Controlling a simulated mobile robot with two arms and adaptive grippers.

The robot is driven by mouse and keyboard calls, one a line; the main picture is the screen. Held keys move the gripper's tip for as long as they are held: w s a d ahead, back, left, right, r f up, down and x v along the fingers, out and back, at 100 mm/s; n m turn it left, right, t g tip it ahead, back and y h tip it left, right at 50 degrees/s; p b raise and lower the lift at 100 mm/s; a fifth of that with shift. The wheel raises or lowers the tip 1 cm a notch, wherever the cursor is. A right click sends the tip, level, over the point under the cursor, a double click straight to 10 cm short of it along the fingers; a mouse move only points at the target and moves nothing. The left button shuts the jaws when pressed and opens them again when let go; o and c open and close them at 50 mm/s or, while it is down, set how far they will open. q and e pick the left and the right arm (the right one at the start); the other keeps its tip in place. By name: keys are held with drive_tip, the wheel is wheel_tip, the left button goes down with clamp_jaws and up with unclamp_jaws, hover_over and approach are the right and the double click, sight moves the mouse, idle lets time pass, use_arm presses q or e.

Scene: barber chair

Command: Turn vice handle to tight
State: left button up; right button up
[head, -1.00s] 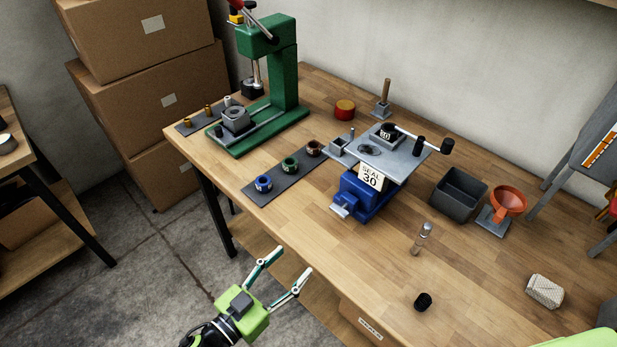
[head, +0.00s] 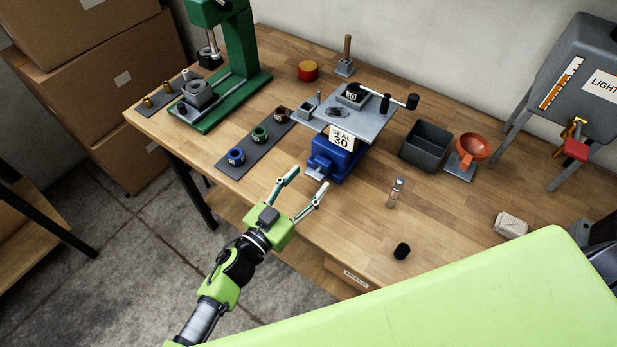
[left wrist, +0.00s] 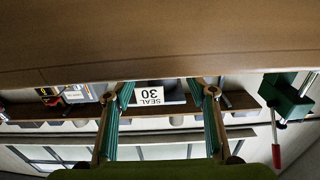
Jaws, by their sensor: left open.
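In the left wrist view the label (left wrist: 150,96) shows upside down between the fingers; the handle cannot be made out there. My right gripper is out of view.
A green press (head: 243,60) stands at the back left. A mat (head: 231,175) with several rings lies left of the vice. A dark bin (head: 426,145), an orange funnel (head: 474,147) and a small metal cylinder (head: 395,193) stand right.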

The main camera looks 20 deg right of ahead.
use_arm(q)
drive_tip(key=shift+w+d, duration=0.35)
drive_tip(key=shift+d, duration=0.1)
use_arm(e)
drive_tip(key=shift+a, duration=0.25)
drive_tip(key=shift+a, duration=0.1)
use_arm(q)
drive_tip(key=c, duration=1.1)
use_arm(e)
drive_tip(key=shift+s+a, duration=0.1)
